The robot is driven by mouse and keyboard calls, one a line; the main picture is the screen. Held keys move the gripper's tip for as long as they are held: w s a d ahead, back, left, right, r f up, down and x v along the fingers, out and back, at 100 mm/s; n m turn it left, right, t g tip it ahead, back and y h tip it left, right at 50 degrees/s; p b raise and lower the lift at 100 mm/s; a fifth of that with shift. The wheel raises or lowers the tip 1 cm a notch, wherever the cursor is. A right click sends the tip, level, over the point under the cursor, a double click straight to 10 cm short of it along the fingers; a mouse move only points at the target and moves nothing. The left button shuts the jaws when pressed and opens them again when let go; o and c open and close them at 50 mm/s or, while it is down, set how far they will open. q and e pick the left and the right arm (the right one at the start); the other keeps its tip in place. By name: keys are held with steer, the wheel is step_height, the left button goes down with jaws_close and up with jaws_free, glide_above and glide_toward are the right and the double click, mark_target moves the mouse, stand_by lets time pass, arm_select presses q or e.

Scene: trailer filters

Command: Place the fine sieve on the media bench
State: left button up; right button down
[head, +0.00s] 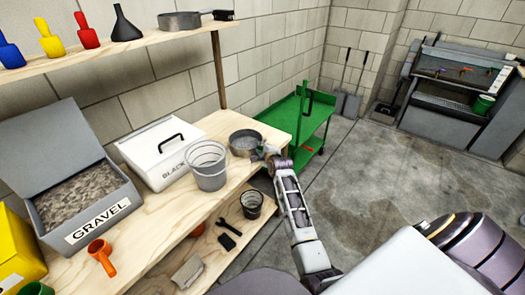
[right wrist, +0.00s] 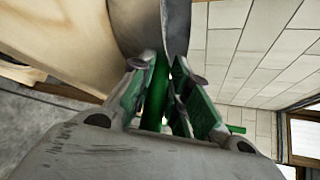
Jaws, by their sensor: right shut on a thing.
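A round grey metal sieve (head: 246,143) is at the right end of the wooden bench (head: 222,124), which holds the media boxes. My right gripper (head: 268,154) is at the sieve's right side, shut on its edge. In the right wrist view the sieve's curved grey wall (right wrist: 150,25) runs down between the fingertips (right wrist: 170,75). The bench's pale wood (right wrist: 60,45) shows to its left. I cannot tell whether the sieve rests on the bench or is just above it. Its mesh is not clear. My left gripper is not in view.
A clear bucket (head: 207,165), a white lidded box (head: 165,152) and a gravel box (head: 75,190) stand on the bench. A green cart (head: 300,120) is just beyond its right end. A similar round pan (head: 180,20) sits on the upper shelf. The concrete floor at right is open.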

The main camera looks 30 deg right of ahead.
steer(key=c, duration=1.4)
jaws_free()
steer(key=shift+o, duration=0.2)
steer(key=shift+s+r, duration=0.1)
steer(key=shift+s, duration=0.1)
